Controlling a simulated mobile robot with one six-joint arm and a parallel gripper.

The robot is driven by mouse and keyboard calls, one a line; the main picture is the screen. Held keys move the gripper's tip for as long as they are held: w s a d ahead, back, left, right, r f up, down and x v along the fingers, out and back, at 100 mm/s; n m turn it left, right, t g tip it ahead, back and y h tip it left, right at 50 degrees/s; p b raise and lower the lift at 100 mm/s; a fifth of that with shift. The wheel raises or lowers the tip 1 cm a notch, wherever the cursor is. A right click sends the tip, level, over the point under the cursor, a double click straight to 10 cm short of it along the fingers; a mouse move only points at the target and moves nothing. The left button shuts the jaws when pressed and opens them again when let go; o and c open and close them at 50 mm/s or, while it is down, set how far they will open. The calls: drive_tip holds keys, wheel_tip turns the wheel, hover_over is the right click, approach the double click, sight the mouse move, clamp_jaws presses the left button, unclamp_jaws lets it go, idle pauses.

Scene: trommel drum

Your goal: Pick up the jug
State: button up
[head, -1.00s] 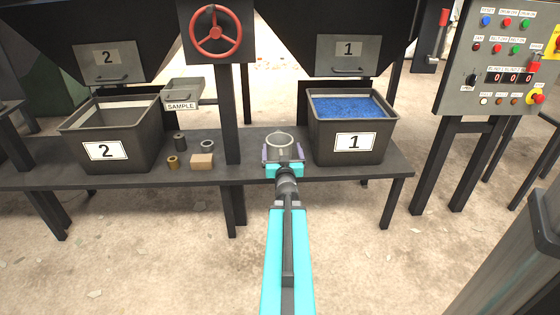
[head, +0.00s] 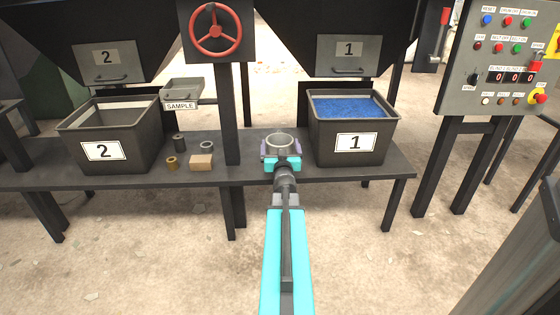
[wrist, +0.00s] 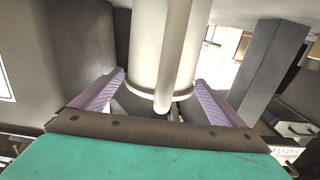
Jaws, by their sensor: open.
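The jug (head: 279,139) is a pale grey, open-topped round vessel standing upright on the dark bench, left of bin 1. In the wrist view the jug (wrist: 148,45) fills the upper middle, with a pale vertical bar, likely its handle, in front of its body. My gripper (head: 281,152) is at the near side of the jug, with one purple finger on each side of it. In the wrist view my gripper (wrist: 160,82) shows open, and gaps show between the fingers and the jug's lower part. The jug's lower front is hidden by my gripper in the head view.
Bin 1 (head: 320,146), holding blue material, stands close right of the jug. Bin 2 (head: 138,149) is at the left. A dark post (head: 230,120) and several small items, including a cardboard-coloured box (head: 201,162), are left of the jug. A control panel (head: 490,95) is at right.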

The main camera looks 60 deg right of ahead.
drive_tip(key=shift+x, duration=0.8)
drive_tip(key=shift+c, duration=0.3)
drive_tip(key=shift+r, duration=0.1)
drive_tip(key=c, duration=1.6)
drive_tip(key=shift+r, duration=0.15)
